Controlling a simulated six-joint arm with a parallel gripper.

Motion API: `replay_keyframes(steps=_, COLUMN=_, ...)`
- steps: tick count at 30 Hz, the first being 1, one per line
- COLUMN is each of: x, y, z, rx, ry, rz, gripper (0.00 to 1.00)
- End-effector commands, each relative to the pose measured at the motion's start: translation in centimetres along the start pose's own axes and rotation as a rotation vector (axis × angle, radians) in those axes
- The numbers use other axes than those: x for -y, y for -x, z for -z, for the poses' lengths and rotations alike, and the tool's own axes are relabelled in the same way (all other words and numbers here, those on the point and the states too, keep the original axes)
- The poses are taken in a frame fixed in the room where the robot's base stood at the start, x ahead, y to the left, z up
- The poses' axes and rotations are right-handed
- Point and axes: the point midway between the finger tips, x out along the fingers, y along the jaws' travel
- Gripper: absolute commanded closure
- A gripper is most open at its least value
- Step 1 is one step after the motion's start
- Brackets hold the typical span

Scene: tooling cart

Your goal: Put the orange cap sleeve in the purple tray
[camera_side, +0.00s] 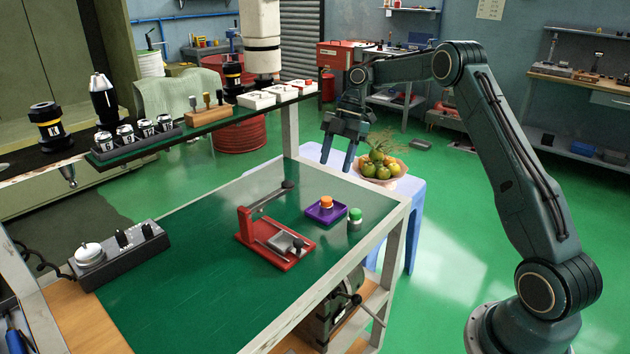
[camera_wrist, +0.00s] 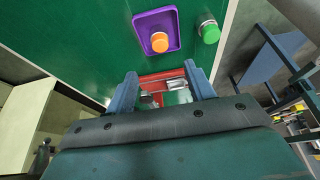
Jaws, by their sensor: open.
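The purple tray (camera_side: 314,215) lies on the green top of the cart, near its right edge. The orange cap sleeve (camera_side: 326,202) stands inside the tray; the wrist view also shows the sleeve (camera_wrist: 159,42) within the rim of the tray (camera_wrist: 141,24). My gripper (camera_side: 337,160) is open and empty, up in the air above the cart's far right part and clear of the tray. Its two blue fingers (camera_wrist: 160,70) show apart in the wrist view, with nothing between them.
A green-capped container (camera_side: 355,219) stands just right of the tray. A red fixture with a lever (camera_side: 262,236) sits to its left. A grey control box (camera_side: 118,255) is at the far left. The green top between box and fixture is clear.

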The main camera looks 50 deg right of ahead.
Motion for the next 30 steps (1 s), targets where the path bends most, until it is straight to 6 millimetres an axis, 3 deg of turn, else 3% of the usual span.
replay_keyframes(steps=10, x=0.1, y=1.2, z=-0.1, rx=0.005, ry=0.001, rz=0.001, gripper=0.47)
replay_keyframes(steps=30, x=0.1, y=1.4, z=-0.1, rx=0.005, ry=0.0, rz=0.002, gripper=0.47)
